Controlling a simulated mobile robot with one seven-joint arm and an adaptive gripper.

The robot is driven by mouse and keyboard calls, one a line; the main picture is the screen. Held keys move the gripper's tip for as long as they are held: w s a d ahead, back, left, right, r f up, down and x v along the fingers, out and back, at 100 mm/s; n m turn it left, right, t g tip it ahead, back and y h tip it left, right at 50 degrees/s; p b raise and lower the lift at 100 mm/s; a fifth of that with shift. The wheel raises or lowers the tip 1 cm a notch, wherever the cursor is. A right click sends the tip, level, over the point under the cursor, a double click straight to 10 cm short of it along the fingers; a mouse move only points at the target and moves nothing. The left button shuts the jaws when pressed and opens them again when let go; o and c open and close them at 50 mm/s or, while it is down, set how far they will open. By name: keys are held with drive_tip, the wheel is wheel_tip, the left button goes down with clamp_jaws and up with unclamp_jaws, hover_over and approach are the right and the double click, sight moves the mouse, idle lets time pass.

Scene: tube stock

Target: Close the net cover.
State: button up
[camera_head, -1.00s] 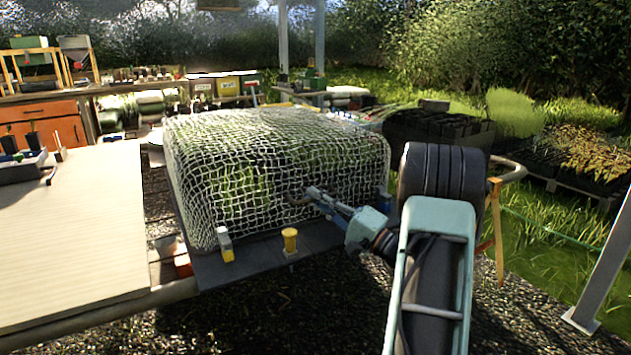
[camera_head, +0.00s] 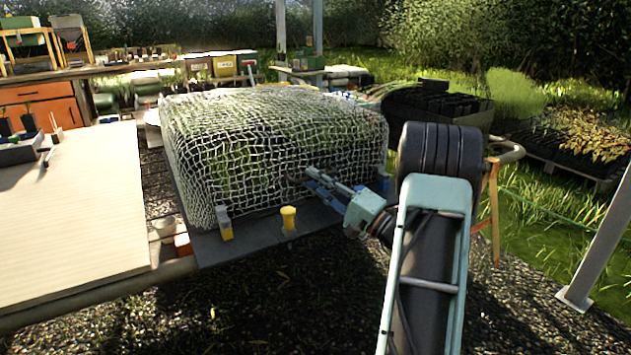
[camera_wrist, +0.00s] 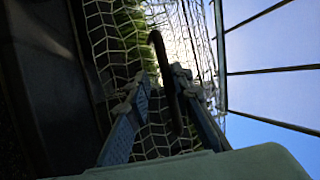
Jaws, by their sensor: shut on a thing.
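The white net cover (camera_head: 265,150) is draped as a box shape over green plants on a dark flat base (camera_head: 250,240) in the head view. Its front side hangs down close to the base. My gripper (camera_head: 308,178) is at the front right of the net, low on its side. In the wrist view my gripper (camera_wrist: 160,95) has its fingers on either side of a dark curved hook-like bar (camera_wrist: 172,85), with the net mesh (camera_wrist: 115,45) close behind. The fingertips' exact contact is dim and partly hidden.
Yellow-topped clips or posts (camera_head: 288,217) stand on the front edge of the base. A pale wooden table (camera_head: 75,215) is at the left. Dark trays of plants (camera_head: 435,108) lie at the back right. A grey post (camera_head: 605,240) stands at the far right.

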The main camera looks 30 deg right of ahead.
drive_tip(key=v, duration=1.2)
drive_tip(key=shift+r, duration=0.1)
